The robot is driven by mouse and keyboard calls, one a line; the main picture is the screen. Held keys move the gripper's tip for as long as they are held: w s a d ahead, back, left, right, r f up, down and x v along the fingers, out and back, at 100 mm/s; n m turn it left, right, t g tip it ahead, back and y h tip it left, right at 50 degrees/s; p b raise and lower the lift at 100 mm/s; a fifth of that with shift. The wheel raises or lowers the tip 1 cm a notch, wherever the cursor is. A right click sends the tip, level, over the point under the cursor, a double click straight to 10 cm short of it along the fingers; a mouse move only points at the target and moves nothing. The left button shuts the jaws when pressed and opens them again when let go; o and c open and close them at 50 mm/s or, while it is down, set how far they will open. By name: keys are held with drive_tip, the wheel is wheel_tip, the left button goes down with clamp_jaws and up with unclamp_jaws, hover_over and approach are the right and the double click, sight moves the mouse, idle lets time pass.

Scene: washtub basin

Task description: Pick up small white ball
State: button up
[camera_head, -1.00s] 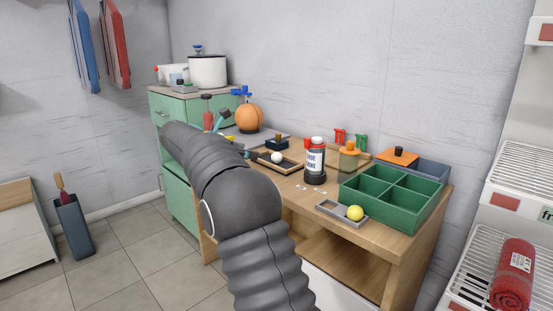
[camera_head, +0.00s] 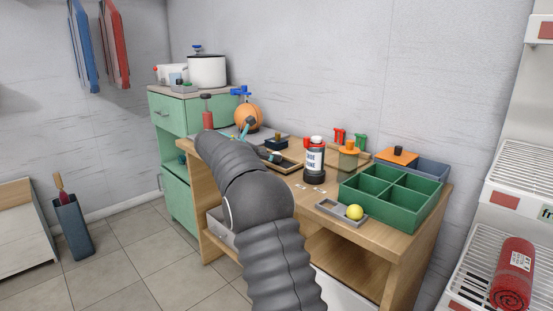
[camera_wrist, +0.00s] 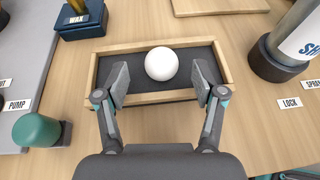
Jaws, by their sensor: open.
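The small white ball (camera_wrist: 161,63) rests in a shallow wooden tray with a dark lining (camera_wrist: 165,98) in the wrist view. My gripper (camera_wrist: 160,82) is open, with one finger to the left and one to the right of the ball. Gaps show between the ball and both fingers, and the fingertips overlie the tray. In the head view, the tray (camera_head: 291,167) shows on the table behind my arm. There the ball is mostly hidden by my arm and gripper.
A dark-based bottle (camera_wrist: 275,60) stands right of the tray. A green divided box (camera_head: 390,198) and a yellow ball (camera_head: 355,212) are farther right on the table.

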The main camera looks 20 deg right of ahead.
drive_tip(key=x, duration=0.3)
drive_tip(key=shift+d+f, duration=0.2)
drive_tip(key=shift+d, duration=0.15)
drive_tip(key=shift+c, duration=0.3)
drive_tip(key=c, duration=1)
drive_tip(key=shift+r, duration=0.1)
